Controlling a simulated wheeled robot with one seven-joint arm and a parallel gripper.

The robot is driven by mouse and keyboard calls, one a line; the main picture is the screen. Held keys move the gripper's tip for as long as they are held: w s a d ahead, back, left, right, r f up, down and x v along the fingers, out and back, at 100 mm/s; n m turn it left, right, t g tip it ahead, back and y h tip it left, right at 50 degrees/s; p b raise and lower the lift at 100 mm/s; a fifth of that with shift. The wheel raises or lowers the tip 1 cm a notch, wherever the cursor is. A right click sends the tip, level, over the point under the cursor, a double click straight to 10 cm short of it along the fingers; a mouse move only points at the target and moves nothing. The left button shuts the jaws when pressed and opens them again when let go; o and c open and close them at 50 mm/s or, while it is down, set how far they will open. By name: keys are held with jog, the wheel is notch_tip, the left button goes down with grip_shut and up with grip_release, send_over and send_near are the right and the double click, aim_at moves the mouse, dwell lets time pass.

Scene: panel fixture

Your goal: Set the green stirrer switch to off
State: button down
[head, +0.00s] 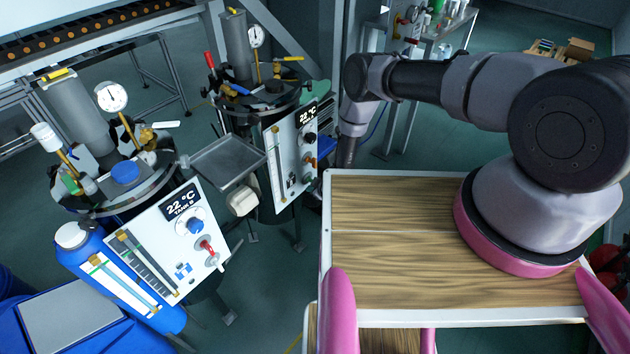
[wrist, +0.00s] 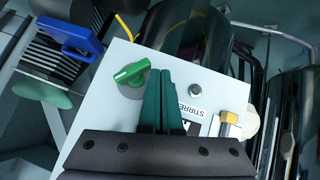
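The green stirrer switch (wrist: 131,72) is a green lever knob on a pale panel (wrist: 105,95) in the wrist view, its lever tilted up to the right. A label reading "STIRRER" (wrist: 193,112) is partly covered by my gripper. My gripper (wrist: 160,72) has its two dark green fingers side by side, shut, with nothing seen between them. The fingertips are just right of the knob; I cannot tell whether they touch it. In the head view my wrist (head: 355,118) hangs beyond the wooden tabletop, and I cannot make out the green switch there.
In the wrist view a brass fitting (wrist: 230,122) sits right of the fingers and a blue handle (wrist: 70,38) is at upper left. In the head view two tank panels (head: 150,262) (head: 280,165) stand left of the tabletop (head: 390,270). A grey tray (head: 228,160) lies between the tanks.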

jog(key=shift+f, duration=0.5)
dwell(1.2)
